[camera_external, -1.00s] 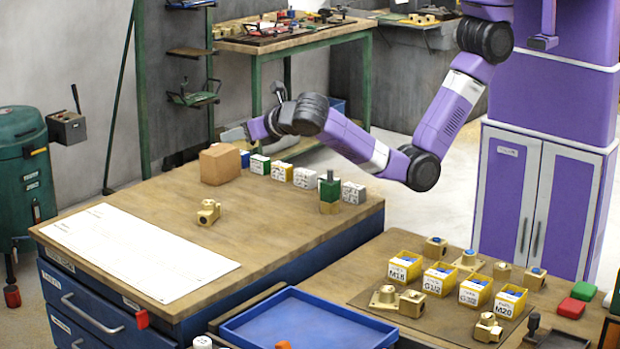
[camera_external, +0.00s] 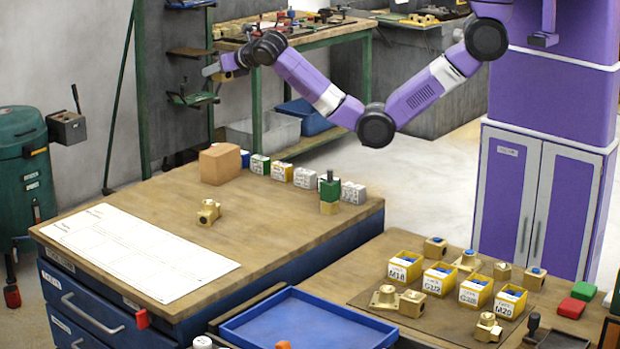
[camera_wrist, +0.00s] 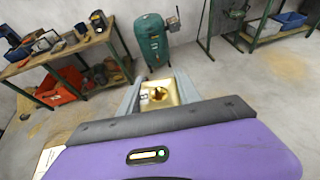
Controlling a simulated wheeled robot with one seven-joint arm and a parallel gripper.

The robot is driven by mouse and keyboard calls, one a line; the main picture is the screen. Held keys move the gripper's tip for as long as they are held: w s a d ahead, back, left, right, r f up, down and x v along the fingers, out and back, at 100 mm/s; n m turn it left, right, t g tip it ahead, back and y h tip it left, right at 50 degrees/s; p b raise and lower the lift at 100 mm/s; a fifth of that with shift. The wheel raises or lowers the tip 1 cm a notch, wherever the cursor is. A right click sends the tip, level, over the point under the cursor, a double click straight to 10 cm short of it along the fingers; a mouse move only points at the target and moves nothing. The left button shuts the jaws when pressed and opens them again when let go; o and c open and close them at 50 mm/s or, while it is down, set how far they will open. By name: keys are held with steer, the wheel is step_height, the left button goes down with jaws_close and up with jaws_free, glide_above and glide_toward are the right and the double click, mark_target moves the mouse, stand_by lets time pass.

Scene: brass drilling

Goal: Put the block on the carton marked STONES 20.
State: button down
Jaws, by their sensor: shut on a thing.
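My gripper (camera_external: 210,70) is raised high above the back left of the wooden bench. In the wrist view its two grey fingers (camera_wrist: 159,95) are shut on a brass block (camera_wrist: 160,96) with a round hole in its face. The block cannot be made out in the external view. Several small cartons stand in a row along the bench's back edge, among them a green and white one (camera_external: 260,164), a white one with yellow (camera_external: 304,178) and a white one (camera_external: 353,193). Their markings are too small to read, so I cannot tell which says STONES 20.
A brown box (camera_external: 220,165) stands at the row's left end. A brass part with a green top (camera_external: 329,194) stands before the row. A brass fitting (camera_external: 208,213) and white sheet (camera_external: 135,255) lie on the bench (camera_external: 270,225). Its middle is clear.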

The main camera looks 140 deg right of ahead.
mark_target(214, 147)
steer(key=shift+n+t, duration=0.6)
steer(key=shift+t, duration=0.1)
steer(key=f, duration=0.6)
steer(key=w+f, duration=0.1)
steer(key=f, duration=0.6)
steer(key=w+f+p, duration=0.1)
steer(key=f, duration=0.5)
steer(key=shift+w+d+f, duration=0.1)
steer(key=shift+d+f, duration=0.05)
steer(key=shift+f, duration=0.2)
steer(key=shift+f, duration=0.15)
steer(key=c, duration=0.8)
jaws_free()
steer(key=shift+f, duration=0.1)
steer(key=shift+c, duration=0.2)
steer(key=shift+a+r, duration=0.2)
steer(key=shift+a, duration=0.05)
steer(key=v, duration=1.1)
steer(key=shift+a+r, duration=0.2)
steer(key=shift+a, duration=0.05)
steer(key=shift+f, duration=0.1)
